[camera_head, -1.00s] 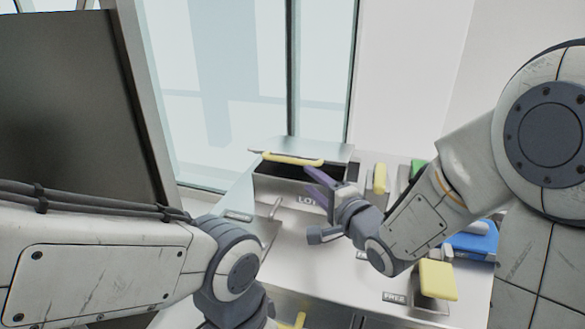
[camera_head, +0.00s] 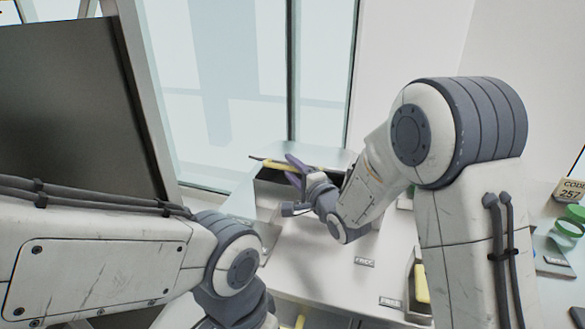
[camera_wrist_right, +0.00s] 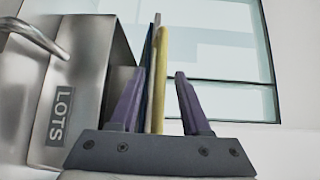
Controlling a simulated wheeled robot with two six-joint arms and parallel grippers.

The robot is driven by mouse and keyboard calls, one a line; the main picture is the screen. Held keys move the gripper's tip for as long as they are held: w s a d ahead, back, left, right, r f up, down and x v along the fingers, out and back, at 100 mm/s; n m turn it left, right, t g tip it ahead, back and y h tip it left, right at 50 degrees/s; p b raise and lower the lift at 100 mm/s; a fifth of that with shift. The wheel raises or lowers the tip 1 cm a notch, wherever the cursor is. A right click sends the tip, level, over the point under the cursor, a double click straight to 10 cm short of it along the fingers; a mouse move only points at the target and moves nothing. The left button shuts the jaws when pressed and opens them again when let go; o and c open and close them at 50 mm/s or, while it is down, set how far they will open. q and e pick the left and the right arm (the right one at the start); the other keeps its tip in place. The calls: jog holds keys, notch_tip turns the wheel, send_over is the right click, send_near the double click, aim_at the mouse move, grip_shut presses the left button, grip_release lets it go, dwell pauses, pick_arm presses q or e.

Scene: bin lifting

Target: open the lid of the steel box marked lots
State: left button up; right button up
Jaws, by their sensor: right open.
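The steel box (camera_head: 266,196) marked lots stands at the back of the counter, partly hidden by my right arm in the head view. Its lid (camera_head: 330,155) is partly raised, with a dark gap beneath, and has a yellow handle (camera_head: 277,166) along its front edge. The LOTS label (camera_wrist_right: 61,115) shows in the right wrist view. My right gripper (camera_head: 295,164) has its purple fingers open at the lid's front edge. In the wrist view the yellow handle (camera_wrist_right: 159,80) stands between the fingers; contact cannot be told. My left gripper is out of view; only its arm shows.
A dark panel (camera_head: 70,110) stands at the left and a glass window lies behind the box. A yellow handle (camera_head: 421,283) and green rings (camera_head: 568,228) are at the right.

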grip_shut()
jog(key=shift+d, duration=0.1)
dwell(1.3)
